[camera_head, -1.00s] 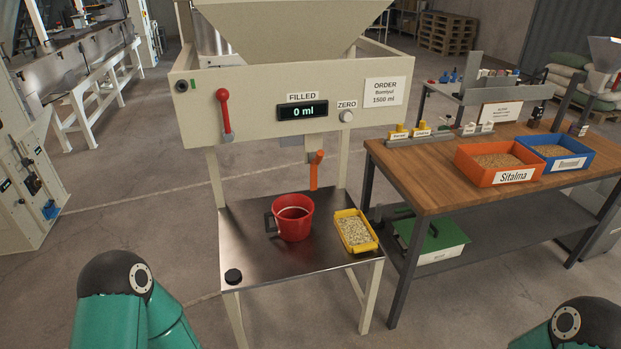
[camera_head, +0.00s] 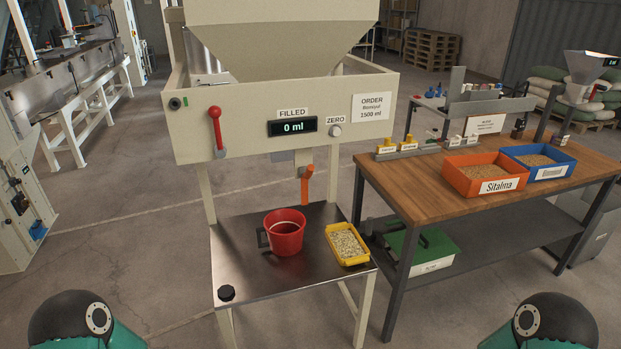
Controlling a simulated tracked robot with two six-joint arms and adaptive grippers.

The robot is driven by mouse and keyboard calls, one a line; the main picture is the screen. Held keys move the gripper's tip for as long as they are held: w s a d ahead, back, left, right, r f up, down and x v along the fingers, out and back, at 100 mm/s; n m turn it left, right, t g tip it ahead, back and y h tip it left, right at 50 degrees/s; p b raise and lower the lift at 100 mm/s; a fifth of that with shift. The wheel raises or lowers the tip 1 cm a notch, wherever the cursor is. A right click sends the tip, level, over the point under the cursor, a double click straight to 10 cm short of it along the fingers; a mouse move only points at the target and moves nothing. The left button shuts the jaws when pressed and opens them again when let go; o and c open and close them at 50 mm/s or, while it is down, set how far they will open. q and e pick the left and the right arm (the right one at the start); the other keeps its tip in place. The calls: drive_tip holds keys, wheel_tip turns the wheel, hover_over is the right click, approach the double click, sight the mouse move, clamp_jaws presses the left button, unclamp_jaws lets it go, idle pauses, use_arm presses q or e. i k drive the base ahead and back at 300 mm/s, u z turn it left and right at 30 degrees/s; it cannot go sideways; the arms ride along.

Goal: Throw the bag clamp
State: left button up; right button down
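The filling machine (camera_head: 356,126) stands ahead of me, with a cream panel and hopper. No label tells which lever is the bag clamp. A red bucket (camera_head: 285,238) stands upright on the steel table below, in front of the orange lever. Neither gripper is in view; only parts of my two arms show at the bottom corners, well apart from the machine.
The steel table (camera_head: 243,265) also holds a yellow tray of pale grains (camera_head: 346,244) and a black knob (camera_head: 226,292). A wooden workbench (camera_head: 416,194) at the right carries orange (camera_head: 478,173) and blue (camera_head: 538,164) bins. The display (camera_head: 293,127) reads 0 ml. Floor in front is clear.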

sight(309, 169)
drive_tip(key=u, duration=0.05)
drive_tip(key=i, duration=1)
drive_tip(key=z, duration=0.05)
